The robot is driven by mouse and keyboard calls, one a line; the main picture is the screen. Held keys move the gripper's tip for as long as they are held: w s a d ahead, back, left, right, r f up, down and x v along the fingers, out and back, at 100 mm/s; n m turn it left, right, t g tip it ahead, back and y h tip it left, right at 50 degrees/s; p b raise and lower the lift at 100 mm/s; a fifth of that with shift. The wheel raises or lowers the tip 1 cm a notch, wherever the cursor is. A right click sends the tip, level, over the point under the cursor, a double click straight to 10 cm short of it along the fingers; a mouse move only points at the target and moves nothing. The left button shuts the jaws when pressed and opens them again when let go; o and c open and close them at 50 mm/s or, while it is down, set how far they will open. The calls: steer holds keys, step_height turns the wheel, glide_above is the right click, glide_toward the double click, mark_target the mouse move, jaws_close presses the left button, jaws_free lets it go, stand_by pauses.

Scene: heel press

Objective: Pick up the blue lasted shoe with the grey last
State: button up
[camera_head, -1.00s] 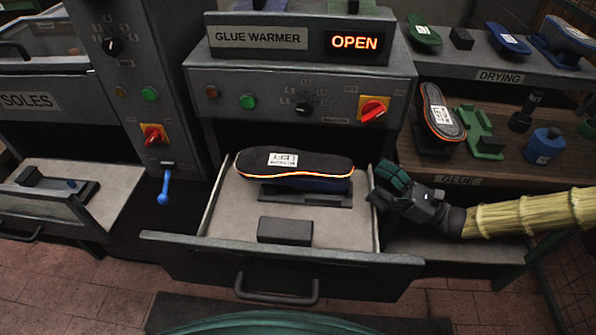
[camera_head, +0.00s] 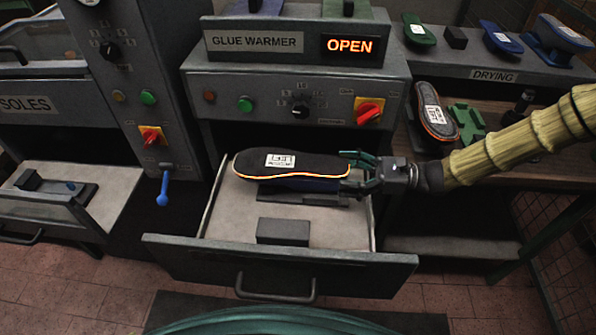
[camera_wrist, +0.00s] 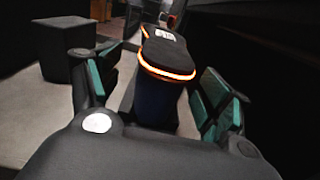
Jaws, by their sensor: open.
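The blue lasted shoe (camera_head: 292,165) lies sole up in the open glue warmer drawer, with a black sole, a glowing orange edge and a white label reading LEFT. It rests on a dark stand (camera_head: 300,197); a blue side shows under the sole. A grey last cannot be made out. My gripper (camera_head: 362,174) is open at the shoe's right end. In the wrist view the shoe (camera_wrist: 158,100) stands between the green-padded fingers of my gripper (camera_wrist: 160,90), with gaps visible on both sides.
The drawer (camera_head: 280,262) holds a dark block (camera_head: 284,231) in front of the shoe. The glue warmer (camera_head: 300,95) stands behind. At right are the drying shelf (camera_head: 495,77) with other shoes and another black-soled shoe (camera_head: 436,112). A blue-handled lever (camera_head: 163,190) hangs at left.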

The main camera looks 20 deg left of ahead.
mark_target(322, 171)
steer(key=shift+w+f+p+x, duration=0.15)
steer(key=shift+p+x, duration=0.3)
steer(key=shift+x, duration=1.05)
steer(key=shift+w+f+p+x, duration=0.15)
steer(key=shift+p+x, duration=0.25)
steer(key=shift+x, duration=1.05)
steer(key=shift+s, duration=0.1)
steer(key=shift+c, duration=0.4)
steer(key=c, duration=1.3)
